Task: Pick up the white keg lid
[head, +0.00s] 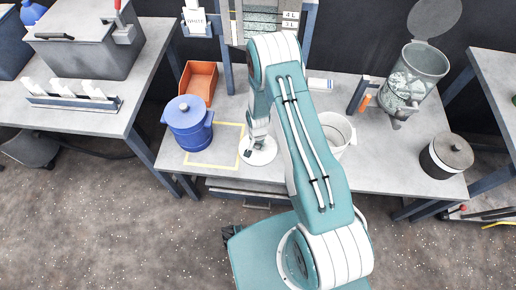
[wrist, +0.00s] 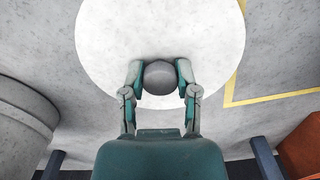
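The white keg lid (head: 258,153) is a flat white disc at the middle-left of the table in the head view. In the head view my gripper (head: 258,141) is directly above the lid. I cannot tell whether the lid rests on the table or is slightly raised. The white keg (head: 337,134) stands open to the right, partly behind my arm.
Some table surface (head: 385,160) is free right of the keg.

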